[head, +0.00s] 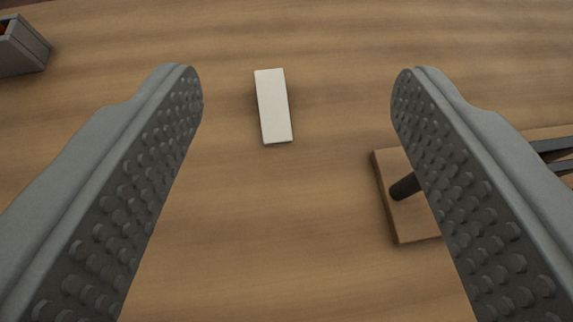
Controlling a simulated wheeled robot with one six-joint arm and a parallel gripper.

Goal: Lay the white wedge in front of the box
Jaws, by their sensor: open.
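The white wedge (273,106) lies on the wooden table, a little above the middle of the view, with its long side running nearly up and down. My gripper (297,85) is open and empty. Its two grey studded fingers stand wide apart, and the wedge shows in the gap between them, closer to the left finger. The fingers do not seem to touch it. A grey box (22,46) is at the top left, cut off by the picture edge.
A wooden block (410,225) with a dark peg (404,187) stands at the right, partly hidden behind my right finger. Dark bars (555,147) show at the right edge. The table (270,230) is clear around the wedge and toward the box.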

